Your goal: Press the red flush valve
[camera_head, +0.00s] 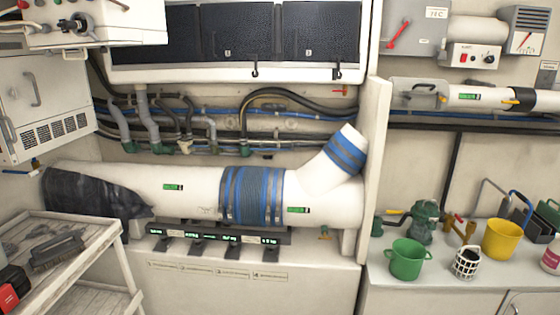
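Neither of my grippers is in the head view. I cannot tell for sure which red part is the flush valve. A small red handle (340,91) sits on the wall just below the dark-fronted cabinet, left of the vertical partition. A larger red lever (399,33) is on a grey box at the upper right. A small box with a red switch (463,57) is mounted to its right. Brass fittings with some red (459,228) stand on the right counter, beside a green pump-like body (425,222).
A large white pipe (200,188) with a blue-banded sleeve (253,195) crosses the middle. The right counter holds a green bucket (407,259), a yellow bucket (502,239) and a small basket (467,263). A shelf cart (95,247) with a brush (57,250) stands at lower left.

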